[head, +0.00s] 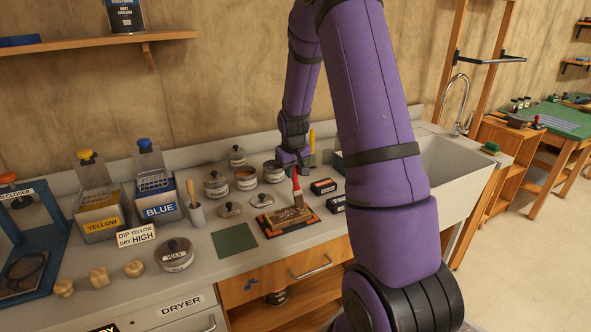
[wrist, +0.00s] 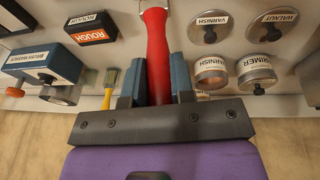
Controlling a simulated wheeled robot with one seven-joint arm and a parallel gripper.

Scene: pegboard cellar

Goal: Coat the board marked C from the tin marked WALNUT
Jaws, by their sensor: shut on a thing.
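My gripper (head: 294,172) is shut on the red handle of a brush (head: 296,187), with the bristle end pointing down. The red handle (wrist: 157,55) also shows between the blue fingers in the wrist view. The brush is over a brown board (head: 288,218) in an orange and black holder; I cannot tell if the bristles touch it, and no letter is readable. A lid marked WALNUT (wrist: 275,25) lies on the counter beside a lid marked VARNISH (wrist: 209,25). An open tin with dark contents (head: 273,174) stands left of my gripper; its label is unreadable.
Tins marked VARNISH (wrist: 211,75) and PRIMER (wrist: 256,75) stand close by. The brush washer (wrist: 42,62) and a ROUGH block (wrist: 90,28) lie on the other side. YELLOW (head: 101,222) and BLUE (head: 160,208) bins stand left; a sink (head: 450,165) is at right.

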